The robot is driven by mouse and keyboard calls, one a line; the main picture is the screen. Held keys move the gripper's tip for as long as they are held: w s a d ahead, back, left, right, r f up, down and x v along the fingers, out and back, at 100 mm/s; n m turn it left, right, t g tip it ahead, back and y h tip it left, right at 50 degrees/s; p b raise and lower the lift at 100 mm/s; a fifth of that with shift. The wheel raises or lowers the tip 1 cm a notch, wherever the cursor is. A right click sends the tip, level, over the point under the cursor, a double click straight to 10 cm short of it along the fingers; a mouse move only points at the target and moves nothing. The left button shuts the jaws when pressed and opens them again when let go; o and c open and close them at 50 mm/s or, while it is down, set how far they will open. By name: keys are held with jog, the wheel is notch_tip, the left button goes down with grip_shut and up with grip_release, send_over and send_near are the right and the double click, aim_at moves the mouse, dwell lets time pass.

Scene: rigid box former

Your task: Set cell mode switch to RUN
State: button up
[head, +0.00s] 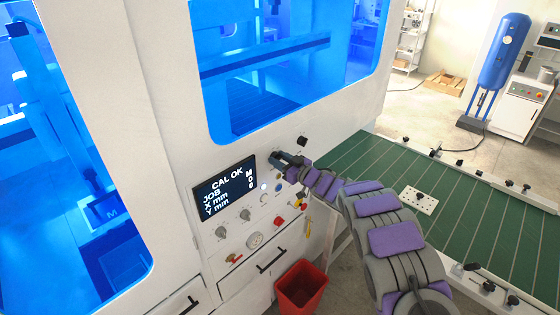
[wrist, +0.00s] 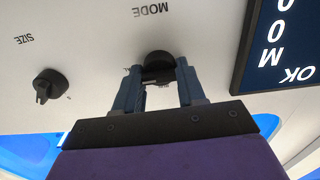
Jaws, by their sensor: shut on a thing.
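The cell mode switch is a black rotary knob (wrist: 158,64) under the label MODE (wrist: 151,11) on the white panel, which appears upside down in the wrist view. My gripper (wrist: 158,75) has one blue-grey finger on each side of this knob and is shut on it. Small position marks beside the knob are partly covered by the fingers, and I cannot read which position it points to. In the head view my gripper (head: 280,158) reaches the panel just right of the display, and the switch is hidden behind it.
A second black knob labelled SIZE (wrist: 47,85) sits beside the mode switch. The dark display (head: 225,187) reads CAL OK. Below are several knobs and a red button (head: 278,221). A red bin (head: 301,288) stands under the panel; a green conveyor (head: 375,165) lies right.

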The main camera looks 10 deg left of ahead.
jog(key=n+b, duration=1.1)
jog(key=f+n+b, duration=0.1)
jog(key=n+b, duration=0.5)
jog(key=shift+s+a, duration=0.1)
jog(key=shift+s, duration=0.05)
jog(key=shift+n, duration=0.4)
jog(key=o, duration=1)
jog(key=shift+r, duration=0.2)
jog(key=p+v, duration=0.1)
jog(key=v, duration=1.6)
jog(key=shift+s+f, duration=0.1)
jog(key=shift+s, duration=0.05)
